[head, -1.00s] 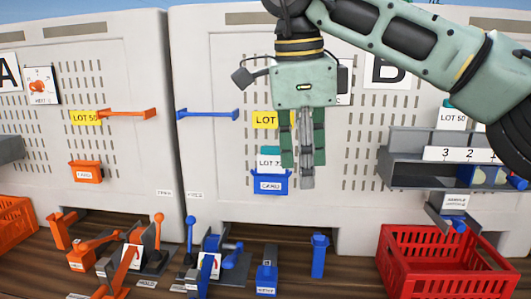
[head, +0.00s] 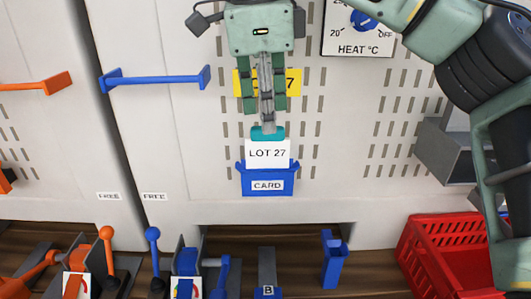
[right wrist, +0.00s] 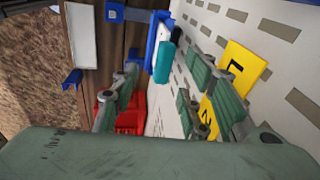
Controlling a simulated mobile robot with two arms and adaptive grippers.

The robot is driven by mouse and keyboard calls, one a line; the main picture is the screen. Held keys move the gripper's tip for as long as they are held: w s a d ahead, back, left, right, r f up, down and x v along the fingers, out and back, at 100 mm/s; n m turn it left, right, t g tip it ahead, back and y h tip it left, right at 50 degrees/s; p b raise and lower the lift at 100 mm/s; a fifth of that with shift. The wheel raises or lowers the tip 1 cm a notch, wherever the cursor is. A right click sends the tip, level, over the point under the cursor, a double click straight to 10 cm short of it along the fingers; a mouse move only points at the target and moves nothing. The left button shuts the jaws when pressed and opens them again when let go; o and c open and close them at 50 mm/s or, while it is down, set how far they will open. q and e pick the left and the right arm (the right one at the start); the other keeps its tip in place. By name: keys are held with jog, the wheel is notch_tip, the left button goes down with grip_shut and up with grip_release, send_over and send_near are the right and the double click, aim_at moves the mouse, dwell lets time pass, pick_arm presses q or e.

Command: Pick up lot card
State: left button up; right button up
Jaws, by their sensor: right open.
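The lot card (head: 267,152) is white, reads "LOT 27" and has a teal tab (head: 267,133) on top. It stands upright in the blue card holder (head: 267,184) on the grey panel. My right gripper (head: 265,108) points down just above the card, and its fingers are open and empty. In the right wrist view the teal tab (right wrist: 166,62) shows between and beyond the open fingers of the right gripper (right wrist: 165,76); contact is not visible. The holder (right wrist: 152,38) shows behind it. My left gripper is not in view.
A yellow lot label (head: 293,82) is on the panel behind the fingers. A blue handle bar (head: 155,78) sticks out to the left. A red crate (head: 440,245) stands at lower right. Blue levers (head: 153,240) and orange levers (head: 106,240) stand on the wooden surface below.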

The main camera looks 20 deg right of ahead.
jog(key=p, duration=0.2)
send_over(267, 161)
jog(key=f, duration=0.4)
jog(key=shift+w+d+f, duration=0.15)
jog(key=shift+w+f, duration=0.05)
jog(key=shift+w, duration=0.05)
jog(key=shift+f, duration=0.3)
jog(key=shift+s, duration=0.1)
jog(key=shift+c, duration=0.2)
jog(key=c, duration=0.4)
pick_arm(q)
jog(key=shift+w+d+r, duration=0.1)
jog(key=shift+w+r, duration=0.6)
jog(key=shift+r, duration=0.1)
pick_arm(e)
grip_shut()
